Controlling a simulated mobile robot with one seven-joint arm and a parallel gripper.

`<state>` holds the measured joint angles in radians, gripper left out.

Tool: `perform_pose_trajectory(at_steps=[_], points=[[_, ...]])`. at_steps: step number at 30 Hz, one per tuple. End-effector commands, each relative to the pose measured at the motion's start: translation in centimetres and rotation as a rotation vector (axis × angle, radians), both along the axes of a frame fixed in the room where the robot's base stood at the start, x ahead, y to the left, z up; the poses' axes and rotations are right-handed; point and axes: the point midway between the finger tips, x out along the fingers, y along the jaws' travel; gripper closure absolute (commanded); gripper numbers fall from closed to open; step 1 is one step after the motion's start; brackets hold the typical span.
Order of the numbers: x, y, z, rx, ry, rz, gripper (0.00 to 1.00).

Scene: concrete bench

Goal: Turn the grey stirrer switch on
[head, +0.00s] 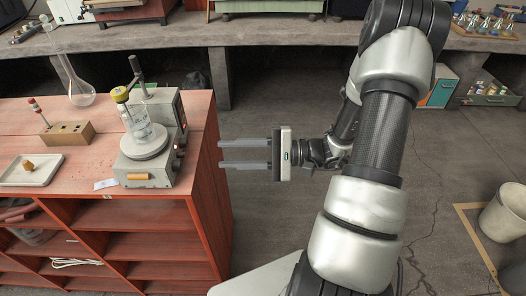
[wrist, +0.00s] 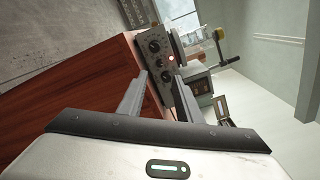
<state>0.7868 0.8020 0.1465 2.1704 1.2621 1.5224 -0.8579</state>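The grey stirrer (head: 133,171) stands on the red cabinet near its right edge in the head view, with a round plate and a clear glass vessel (head: 138,122) on top. Its right side carries dark knobs and a red light. In the wrist view a grey panel (wrist: 147,34) with several dark round controls and a lit red spot lies ahead of the fingers. I cannot tell which control is the switch or how it is set. My gripper (head: 221,154) is open and empty, right of the cabinet, its fingers pointing left toward the stirrer, apart from it.
A grey box (head: 166,104) with a stand is behind the stirrer. A wooden block (head: 67,134), a white tray (head: 42,177) and a round flask (head: 81,97) are on the red cabinet (head: 95,187). Floor right of the cabinet is clear. A bin (head: 503,222) stands far right.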

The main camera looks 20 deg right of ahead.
Motion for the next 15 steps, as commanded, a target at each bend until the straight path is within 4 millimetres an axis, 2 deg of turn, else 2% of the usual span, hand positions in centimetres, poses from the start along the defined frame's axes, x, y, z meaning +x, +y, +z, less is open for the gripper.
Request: perform_pose_trajectory(at_steps=[1,6,10,15], points=[[-0.4,-1.3,0.0,-0.002,0.001,-0.006,0.68],[-1.8,-4.6,0.0,0.0,0.002,-0.004,0.68],[-2.5,-6.2,0.0,0.0,0.0,-0.002,0.68],[-3.0,-7.2,0.0,-0.001,0.001,0.0,0.68]])
